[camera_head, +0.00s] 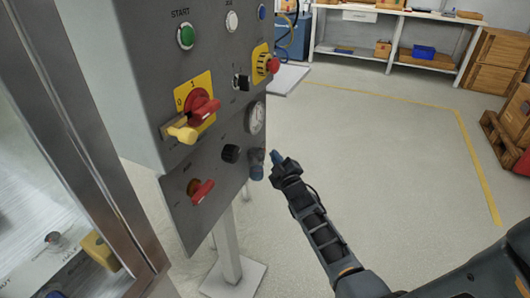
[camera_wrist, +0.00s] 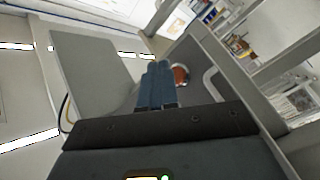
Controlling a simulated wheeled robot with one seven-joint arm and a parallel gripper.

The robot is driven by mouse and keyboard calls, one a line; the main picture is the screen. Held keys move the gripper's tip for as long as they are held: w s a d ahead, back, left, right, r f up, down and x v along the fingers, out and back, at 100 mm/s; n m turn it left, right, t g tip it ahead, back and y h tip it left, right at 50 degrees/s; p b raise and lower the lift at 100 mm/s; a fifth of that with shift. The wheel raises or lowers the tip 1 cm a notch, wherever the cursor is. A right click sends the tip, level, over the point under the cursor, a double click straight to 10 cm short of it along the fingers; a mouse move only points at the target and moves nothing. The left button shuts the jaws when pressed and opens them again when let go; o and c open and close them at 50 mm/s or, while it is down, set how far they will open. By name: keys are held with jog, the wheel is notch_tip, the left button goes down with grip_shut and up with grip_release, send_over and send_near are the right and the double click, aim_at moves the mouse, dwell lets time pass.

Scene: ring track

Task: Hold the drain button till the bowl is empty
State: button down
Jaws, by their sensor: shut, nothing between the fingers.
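The control panel (camera_head: 222,120) carries a green START button (camera_head: 185,36), a white button (camera_head: 231,21) and a blue button (camera_head: 262,11). I cannot identify the drain button or the bowl.
The panel also holds red rotary handles (camera_head: 203,108), a red mushroom button (camera_head: 273,65) and a round gauge (camera_head: 256,117). A glazed cabinet (camera_head: 75,150) stands at left. Open floor lies right of the panel, with a pallet (camera_head: 497,138) and workbench (camera_head: 400,13) beyond.

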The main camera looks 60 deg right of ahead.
jog(key=shift+w+a+b, duration=0.1)
jog(key=shift+w+b, duration=0.6)
jog(key=shift+b, duration=0.25)
dwell(0.6)
jog(key=shift+w+a+r+b, duration=0.15)
jog(key=shift+w+r+b, duration=0.2)
jog(key=shift+w+b, duration=0.25)
dwell(2.2)
dwell(1.2)
jog(key=shift+s+a+p, duration=0.3)
jog(key=shift+s+p, duration=0.25)
jog(key=shift+p, duration=0.2)
jog(key=shift+s+a+f, duration=0.1)
jog(key=shift+s+f, duration=0.1)
jog(key=shift+f, duration=0.05)
jog(key=shift+s, duration=0.1)
jog(key=shift+s+d+f+p, duration=0.1)
jog(key=shift+s+d+p, duration=0.15)
jog(key=shift+s+p, duration=1)
jog(key=shift+s+d+p, duration=0.2)
jog(key=shift+s+p, duration=0.85)
jog(key=shift+s, duration=0.3)
